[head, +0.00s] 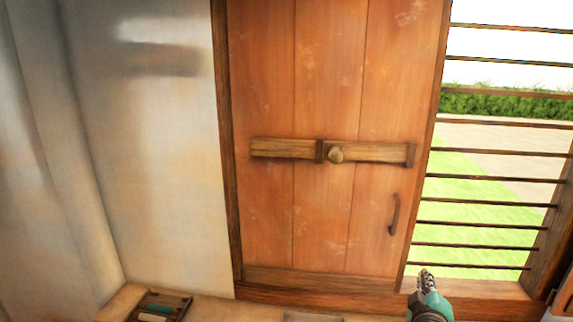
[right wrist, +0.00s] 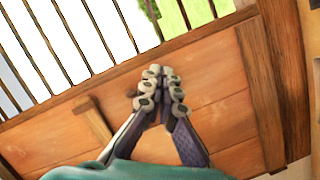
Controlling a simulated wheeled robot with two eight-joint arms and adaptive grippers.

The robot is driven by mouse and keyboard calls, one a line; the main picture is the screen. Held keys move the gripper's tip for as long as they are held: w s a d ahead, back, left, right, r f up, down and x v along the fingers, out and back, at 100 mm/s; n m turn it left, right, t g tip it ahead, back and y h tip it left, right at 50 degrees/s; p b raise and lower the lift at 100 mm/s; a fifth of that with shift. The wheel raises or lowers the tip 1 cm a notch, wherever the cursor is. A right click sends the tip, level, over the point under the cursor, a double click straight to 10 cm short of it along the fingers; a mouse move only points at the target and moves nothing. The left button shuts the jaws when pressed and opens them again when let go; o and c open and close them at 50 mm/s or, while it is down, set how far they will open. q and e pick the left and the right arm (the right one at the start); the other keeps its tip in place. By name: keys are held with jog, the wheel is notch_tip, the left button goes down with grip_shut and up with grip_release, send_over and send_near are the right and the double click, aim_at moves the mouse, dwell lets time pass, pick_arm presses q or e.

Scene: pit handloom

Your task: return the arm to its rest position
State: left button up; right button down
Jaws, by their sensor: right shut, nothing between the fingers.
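My right gripper (head: 427,279) shows at the bottom of the head view, right of centre, just below the barred window. In the right wrist view my right gripper (right wrist: 163,72) has its fingertips together with nothing between them. It appears in front of wooden boards below the window bars; whether it touches them I cannot tell. My left gripper is in neither view.
A small tray (head: 178,311) sits at the lower left.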

jog(key=s+a+f+m+g+y, duration=0.3)
jog(key=s+a+f, duration=0.3)
jog(key=s+a, duration=0.2)
jog(key=s+a+f+m+g+y, duration=0.3)
jog(key=s+a+f+g, duration=0.2)
jog(key=s, duration=0.7)
jog(key=a+f, duration=0.2)
jog(key=a, duration=0.2)
jog(key=shift+s+a+y, duration=0.15)
jog(key=shift+y, duration=0.25)
